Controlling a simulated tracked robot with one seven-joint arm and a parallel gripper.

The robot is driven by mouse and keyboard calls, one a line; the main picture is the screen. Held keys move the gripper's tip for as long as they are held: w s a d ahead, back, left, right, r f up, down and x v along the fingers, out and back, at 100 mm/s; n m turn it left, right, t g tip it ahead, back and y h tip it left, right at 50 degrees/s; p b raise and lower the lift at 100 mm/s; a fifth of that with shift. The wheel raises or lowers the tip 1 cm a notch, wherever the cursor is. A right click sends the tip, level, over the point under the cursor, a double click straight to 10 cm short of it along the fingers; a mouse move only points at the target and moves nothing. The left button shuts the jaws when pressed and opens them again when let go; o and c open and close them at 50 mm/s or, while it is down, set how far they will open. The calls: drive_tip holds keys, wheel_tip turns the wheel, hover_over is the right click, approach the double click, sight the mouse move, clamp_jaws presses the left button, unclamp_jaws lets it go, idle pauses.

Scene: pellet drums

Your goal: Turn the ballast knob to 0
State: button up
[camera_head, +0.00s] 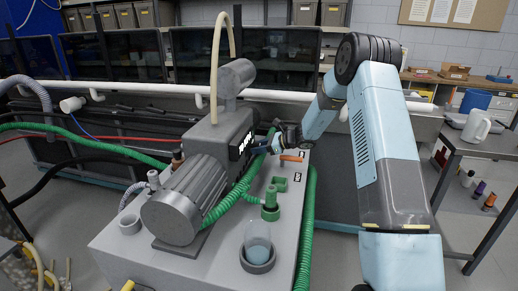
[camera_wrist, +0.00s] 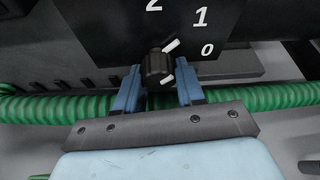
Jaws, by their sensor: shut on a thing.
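The ballast knob (camera_wrist: 155,68) is a small black knob on a black dial panel (camera_wrist: 105,30) with white numerals 2, 1 and 0. One short white mark shows at its upper right, and another at its lower right. I cannot tell for certain which is the pointer, so the exact setting is unclear. My gripper (camera_wrist: 158,78) has its blue fingers on either side of the knob and is shut on it. In the head view my gripper (camera_head: 273,141) reaches the panel (camera_head: 241,148) on the grey pump (camera_head: 190,195) from the right. The knob is hidden there.
A green ribbed hose (camera_wrist: 260,98) runs behind my fingers. On the pump's grey base stand a green fitting (camera_head: 271,208), a glass cup (camera_head: 257,252) and an orange-handled valve (camera_head: 292,158). A side table (camera_head: 485,140) with a white jug (camera_head: 477,125) is at right.

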drive_tip(key=shift+f+m+g+y, duration=0.1)
drive_tip(key=shift+m+g+y, duration=0.2)
drive_tip(key=shift+m+g, duration=0.75)
drive_tip(key=shift+m+g+y, duration=0.4)
drive_tip(key=shift+m+g, duration=0.35)
drive_tip(key=shift+m, duration=1)
drive_tip(key=o, duration=1)
drive_tip(key=shift+d, duration=0.1)
drive_tip(key=v, duration=1.3)
drive_tip(key=shift+w+d, duration=0.1)
drive_tip(key=shift+d, duration=0.25)
